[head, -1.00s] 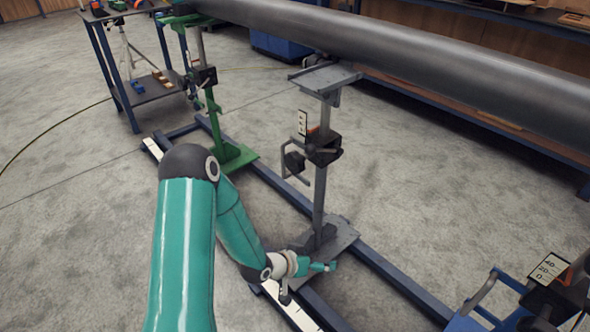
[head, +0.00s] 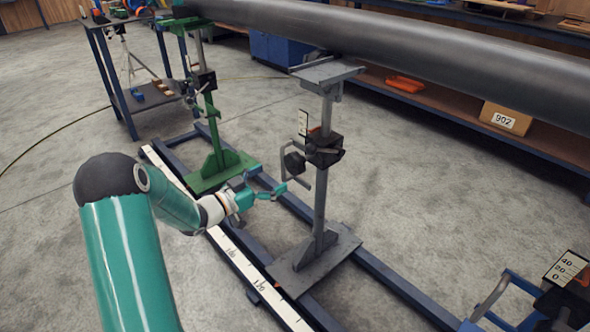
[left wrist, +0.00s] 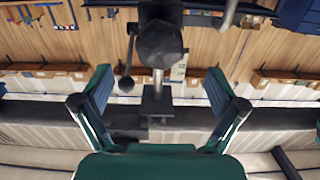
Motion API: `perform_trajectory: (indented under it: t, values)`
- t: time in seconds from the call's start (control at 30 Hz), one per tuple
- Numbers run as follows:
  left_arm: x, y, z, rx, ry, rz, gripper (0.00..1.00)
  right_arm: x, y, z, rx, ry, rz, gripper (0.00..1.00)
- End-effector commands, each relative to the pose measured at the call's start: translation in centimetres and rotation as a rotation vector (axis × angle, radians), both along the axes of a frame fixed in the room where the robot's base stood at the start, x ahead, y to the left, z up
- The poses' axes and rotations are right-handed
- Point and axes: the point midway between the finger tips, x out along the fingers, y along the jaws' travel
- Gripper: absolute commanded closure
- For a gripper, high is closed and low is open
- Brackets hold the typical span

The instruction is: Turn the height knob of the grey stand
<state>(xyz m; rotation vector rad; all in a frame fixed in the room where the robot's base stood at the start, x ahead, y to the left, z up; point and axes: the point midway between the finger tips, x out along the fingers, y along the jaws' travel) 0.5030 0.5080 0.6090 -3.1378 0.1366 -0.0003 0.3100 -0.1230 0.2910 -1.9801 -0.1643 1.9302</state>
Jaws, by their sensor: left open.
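The grey stand (head: 320,190) is upright on the floor rails, with a flat grey head under the pipe. Its dark height knob (head: 294,163) sticks out to the left of the black clamp block on the post, by a bent grey handle. In the left wrist view the knob (left wrist: 160,42) is a dark faceted shape beyond the fingers and roughly centred between them. My left gripper (head: 272,193) is open and empty, below and left of the knob and apart from it. My right gripper is out of view.
The long dark pipe (head: 420,55) crosses above the stands. A green stand (head: 215,150) stands behind to the left, and a blue stand (head: 500,300) is at lower right. Rails with a white scale strip (head: 240,265) lie on the floor. A trolley (head: 150,97) is at far left.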

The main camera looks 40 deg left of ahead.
Motion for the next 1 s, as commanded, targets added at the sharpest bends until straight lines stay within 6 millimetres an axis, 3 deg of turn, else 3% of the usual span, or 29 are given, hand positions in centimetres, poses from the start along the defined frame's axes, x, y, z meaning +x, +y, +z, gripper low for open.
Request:
perform_trajectory:
  t: [0.2, 0.4, 0.87, 1.0]
  values:
    - [4.7, -0.5, -0.2, 0.001, -0.002, -0.003, 0.04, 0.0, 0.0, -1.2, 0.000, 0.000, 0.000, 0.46]
    - [7.4, -0.7, -0.1, 0.000, -0.001, -0.001, 0.04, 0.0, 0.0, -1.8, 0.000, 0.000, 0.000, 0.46]
    - [8.5, -0.7, 0.0, -0.001, 0.001, 0.001, 0.04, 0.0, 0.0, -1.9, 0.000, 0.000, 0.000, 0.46]
    - [8.5, -0.7, 0.0, -0.001, 0.001, 0.001, 0.27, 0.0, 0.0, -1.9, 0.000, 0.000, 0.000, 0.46]
